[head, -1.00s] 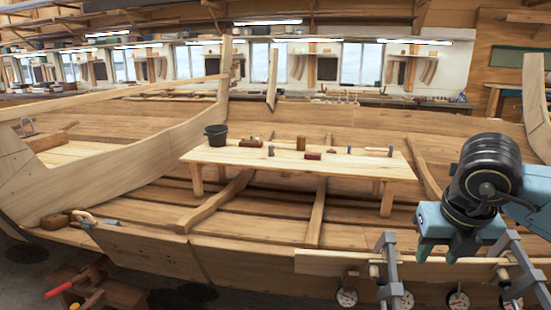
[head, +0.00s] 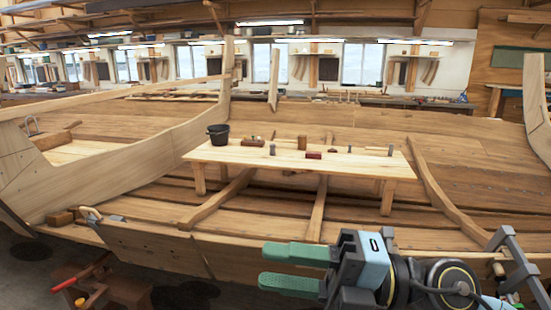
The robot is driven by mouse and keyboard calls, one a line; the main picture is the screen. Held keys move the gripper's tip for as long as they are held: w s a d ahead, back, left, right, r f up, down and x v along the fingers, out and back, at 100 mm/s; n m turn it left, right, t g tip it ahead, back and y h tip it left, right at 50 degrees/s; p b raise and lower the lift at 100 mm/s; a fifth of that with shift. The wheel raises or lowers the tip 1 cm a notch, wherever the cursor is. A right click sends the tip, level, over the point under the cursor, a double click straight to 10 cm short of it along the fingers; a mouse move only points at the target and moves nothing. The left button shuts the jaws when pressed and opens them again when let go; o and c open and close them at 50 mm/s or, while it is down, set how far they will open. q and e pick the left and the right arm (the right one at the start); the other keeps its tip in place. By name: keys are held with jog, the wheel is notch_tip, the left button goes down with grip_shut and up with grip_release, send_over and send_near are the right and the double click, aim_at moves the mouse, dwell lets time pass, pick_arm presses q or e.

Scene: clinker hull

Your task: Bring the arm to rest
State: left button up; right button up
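My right gripper (head: 264,267) is at the bottom centre of the head view, in front of the hull's near edge. Its arm comes in from the lower right corner. Its two green fingers point left and stand clearly apart, with nothing between them. My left arm and gripper do not show.
The wooden hull (head: 225,249) spans the view. A plank table (head: 350,165) inside it bears a black bucket (head: 218,134) and several small tools. A grey clamp (head: 519,262) grips the near edge at right. A stool (head: 118,289) with a red-handled tool stands at lower left.

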jog(key=w+d+r+m+t+h, duration=0.1)
jog(key=w+d+m+t+h, duration=0.25)
jog(key=m+t, duration=0.6)
jog(key=w+d+m+t+h, duration=0.2)
jog(key=w+d+m+t, duration=0.25)
jog(key=m+t, duration=0.55)
jog(key=s+d+f+m+g+h, duration=0.1)
jog(key=d+f+m+g+h, duration=0.2)
jog(key=d+f+m+h, duration=0.5)
jog(key=s+d+f+m+g+h, duration=0.1)
jog(key=d+f+m+g+h, duration=0.2)
jog(key=f+m+h, duration=0.55)
jog(key=s+d+f+n+g+y, duration=0.1)
jog(key=s+d+f+g+y, duration=0.15)
jog(key=s+f+g, duration=1.25)
jog(key=s+f+t, duration=0.1)
jog(key=s+f, duration=0.3)
jog(key=f, duration=1.2)
jog(key=s+f+t, duration=0.1)
jog(key=s+f, duration=0.2)
jog(key=f, duration=1.2)
jog(key=s+d+f+b, duration=0.1)
jog(key=s+d+f, duration=0.1)
jog(key=s+f, duration=1.1)
jog(key=shift+s+f+n+g, duration=0.4)
jog(key=shift+s+g, duration=0.05)
jog(key=shift+s, duration=0.95)
jog(key=shift+d, duration=0.1)
jog(key=shift+c, duration=0.5)
